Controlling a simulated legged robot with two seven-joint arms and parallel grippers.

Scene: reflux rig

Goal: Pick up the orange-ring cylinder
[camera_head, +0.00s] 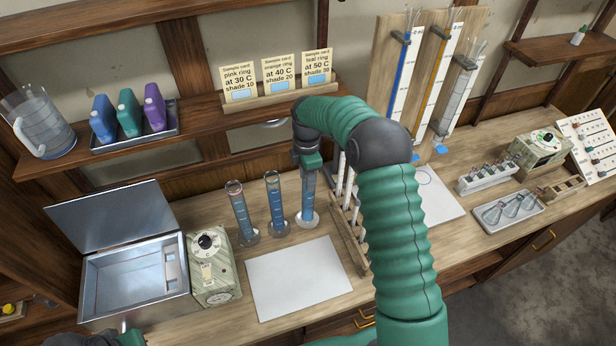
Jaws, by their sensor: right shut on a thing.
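Three slim measuring cylinders with blue liquid are in a row on the bench: the left cylinder (242,212), the middle cylinder (275,203) and the right cylinder (308,206). Their ring colours are too small to tell surely; the right one's top is hidden by my gripper. My right gripper (310,166) reaches down from above and is shut on the upper part of the right cylinder. That cylinder is upright, its pale foot at or close to the bench; I cannot tell whether it touches. Only a bit of my left arm shows at the bottom left edge.
A white mat (299,278) lies empty in front of the cylinders. An open metal bath (138,281) and a dial box (212,268) are to the left. A wooden rack (350,236) stands close right of the held cylinder. A shelf with sample cards (279,74) is above.

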